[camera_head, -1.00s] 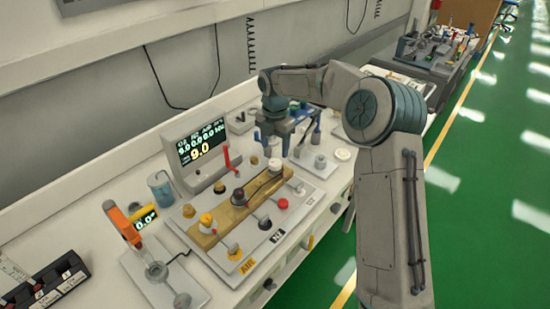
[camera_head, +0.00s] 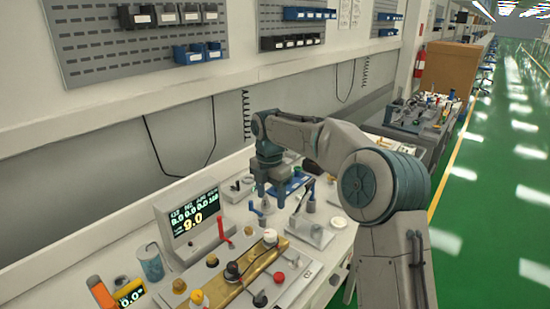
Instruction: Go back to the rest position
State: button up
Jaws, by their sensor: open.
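My gripper (camera_head: 282,196) hangs from my bent arm over the back part of the white workbench (camera_head: 232,165), pointing down. Its jaws are open, and I see nothing held between them. Blue items and small fittings on the bench lie close behind and around it, so the exact gap to them is hard to tell.
An orange-handled tool (camera_head: 101,292) and a clear cylinder (camera_head: 151,262) stand at the lower left. Pegboards with bins (camera_head: 190,54) hang on the wall. Another equipment cart (camera_head: 425,115) stands farther back. The green floor (camera_head: 490,220) at right is open.

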jog(key=s+d+r+m+t+h, duration=0.1)
jog(key=s+d+r+m, duration=0.2)
jog(key=s+d+m, duration=0.5)
jog(key=s+d+r+m+t, duration=0.1)
jog(key=s+d+r+m, duration=0.2)
jog(key=s+m, duration=0.55)
jog(key=s+d+f+m, duration=0.2)
jog(key=s+m, duration=0.3)
jog(key=s, duration=0.3)
jog(key=s+d+f+m+t+y, duration=0.1)
jog(key=s+d+f+m, duration=0.2)
jog(key=s, duration=0.6)
jog(key=d+m, duration=0.2)
jog(key=m, duration=0.1)
jog(key=shift+f, duration=0.1)
